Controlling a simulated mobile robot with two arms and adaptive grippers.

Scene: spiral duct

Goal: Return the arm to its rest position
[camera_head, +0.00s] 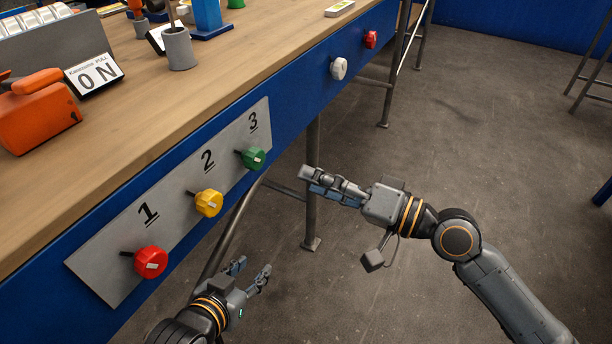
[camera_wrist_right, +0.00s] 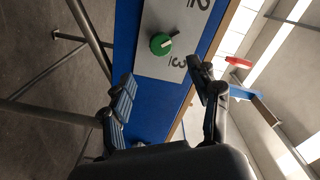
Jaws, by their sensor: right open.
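My right gripper (camera_head: 330,184) is in front of the workbench's blue front panel, to the right of the green knob, apart from it. In the right wrist view its two fingers (camera_wrist_right: 165,95) are spread and nothing is between them. The green knob (camera_wrist_right: 161,43) shows beyond the fingertips in that view. My left gripper (camera_head: 252,275) is low at the bottom left of the head view, below the panel. Its fingers are apart and empty. The grey plate (camera_head: 180,250) carries a red knob (camera_head: 150,262), a yellow knob (camera_head: 208,203) and a green knob (camera_head: 253,158), marked 1, 2 and 3.
White (camera_head: 338,68) and red (camera_head: 370,39) knobs sit further along the panel. Bench legs (camera_head: 313,190) stand behind my right gripper. The floor at right is mostly clear.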

